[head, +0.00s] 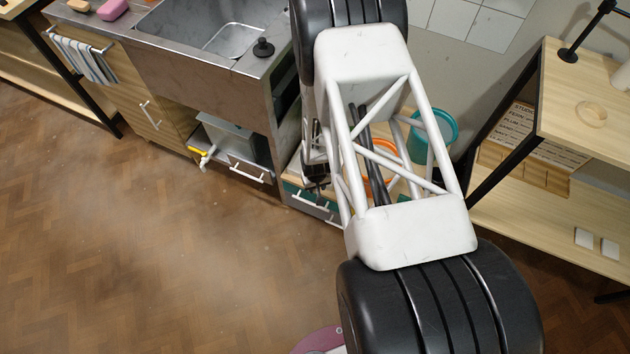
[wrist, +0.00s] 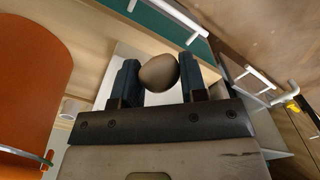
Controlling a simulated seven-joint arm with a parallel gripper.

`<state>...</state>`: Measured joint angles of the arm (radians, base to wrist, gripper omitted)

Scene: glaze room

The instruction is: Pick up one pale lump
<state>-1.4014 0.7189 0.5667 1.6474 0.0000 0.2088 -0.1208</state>
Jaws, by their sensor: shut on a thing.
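A smooth, rounded pale lump (wrist: 158,73), grey-beige in the shade, sits between the two dark blue fingers of my gripper (wrist: 161,72) in the wrist view. The fingers are shut on it, one touching each side. In the head view my arm covers much of the middle, and the dark end of my gripper (head: 316,172) shows only in part beside a white arm link. I cannot make out the lump in the head view.
A large orange container (wrist: 32,80) is close on the left in the wrist view. A teal drawer front (wrist: 160,22) lies beyond the fingers. In the head view a teal bucket (head: 433,135) stands behind my arm, and a steel sink (head: 190,70) is at upper left. Open floor lies at lower left.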

